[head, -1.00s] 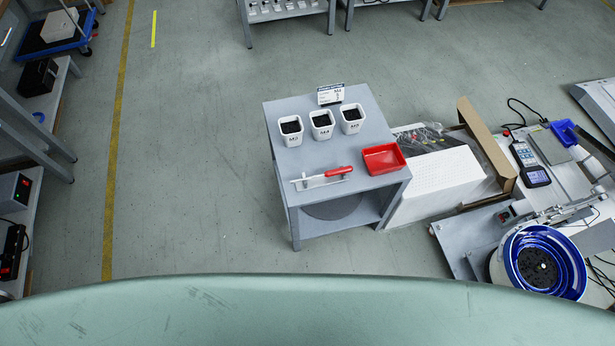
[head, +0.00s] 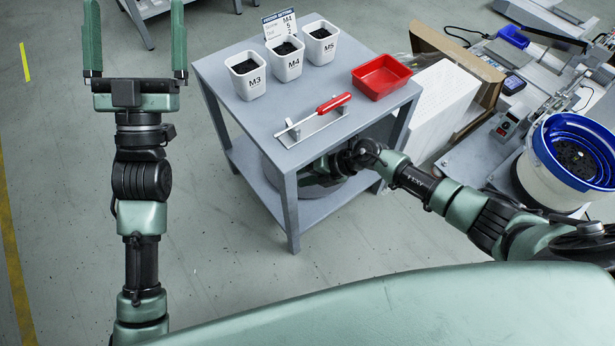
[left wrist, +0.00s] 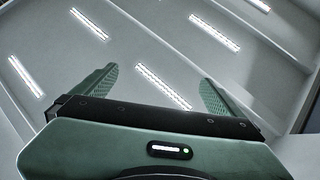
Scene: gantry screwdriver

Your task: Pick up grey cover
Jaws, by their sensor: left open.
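A round grey piece (head: 313,180), which may be the grey cover, lies on the lower shelf of the grey table (head: 225,72). The tabletop and my right arm hide much of it. My right arm reaches in from the right under the tabletop, and its end (head: 338,163) is close to the round piece. Its fingers are hidden or too unclear to read, and I cannot tell whether they touch the piece. My left gripper (head: 135,40) is raised, open and empty, left of the table. In the left wrist view its two fingers (left wrist: 158,90) are wide apart, facing ceiling lights.
On the tabletop stand several items: white cups with dark contents (head: 287,60), a red-handled screwdriver (head: 333,103) on a plate and a red tray (head: 380,78). A white box (head: 440,100) and a blue-rimmed bowl feeder (head: 550,165) stand right. The floor left is clear.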

